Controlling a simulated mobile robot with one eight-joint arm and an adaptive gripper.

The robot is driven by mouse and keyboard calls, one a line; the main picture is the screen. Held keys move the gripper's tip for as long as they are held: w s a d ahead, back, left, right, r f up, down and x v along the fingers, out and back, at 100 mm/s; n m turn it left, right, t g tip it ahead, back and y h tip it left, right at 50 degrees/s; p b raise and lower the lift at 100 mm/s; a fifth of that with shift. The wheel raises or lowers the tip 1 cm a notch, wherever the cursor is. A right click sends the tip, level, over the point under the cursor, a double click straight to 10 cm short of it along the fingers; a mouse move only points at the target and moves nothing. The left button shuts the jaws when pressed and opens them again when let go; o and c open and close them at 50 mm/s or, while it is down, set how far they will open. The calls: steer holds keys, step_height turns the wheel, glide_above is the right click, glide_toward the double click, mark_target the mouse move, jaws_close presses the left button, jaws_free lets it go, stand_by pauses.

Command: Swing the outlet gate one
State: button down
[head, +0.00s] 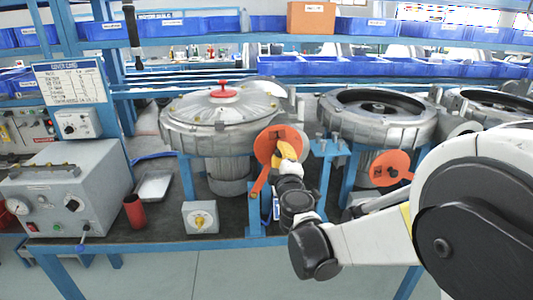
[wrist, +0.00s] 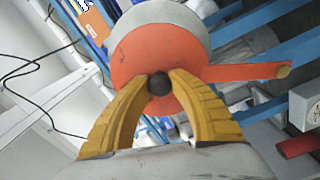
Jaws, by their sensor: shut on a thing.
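The outlet gate, an orange disc (head: 265,145), is on the outlet of the left blower (head: 205,138), with an orange lever pointing down and left. In the wrist view the orange disc (wrist: 135,52) partly overlaps a round grey outlet (wrist: 185,12), and its lever (wrist: 235,73) runs right to a tan end. My gripper (head: 284,150) has yellow fingers in front of the disc. In the wrist view, my gripper (wrist: 160,88) is shut on a dark round knob (wrist: 159,80) on the disc. The fingers hide part of the disc.
A second orange gate (head: 390,168) is on the middle blower (head: 378,112). A grey control box (head: 65,190), a red cup (head: 135,211) and a small dial box (head: 200,217) stand on the bench to the left. Blue posts flank the gripper.

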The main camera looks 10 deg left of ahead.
steer(key=shift+w+d+f+m+b, duration=0.15)
steer(key=shift+d+f+m, duration=0.25)
steer(key=shift+d, duration=0.2)
steer(key=shift+w+d+f+m+b, duration=0.15)
steer(key=shift+d+f+m, duration=0.1)
steer(key=shift+d+m, duration=0.25)
steer(key=shift+s+d, duration=0.1)
steer(key=shift+d, duration=0.05)
steer(key=c, duration=1.1)
jaws_free()
steer(key=shift+d+f, duration=0.1)
steer(key=shift+d, duration=0.05)
steer(key=v, duration=1.2)
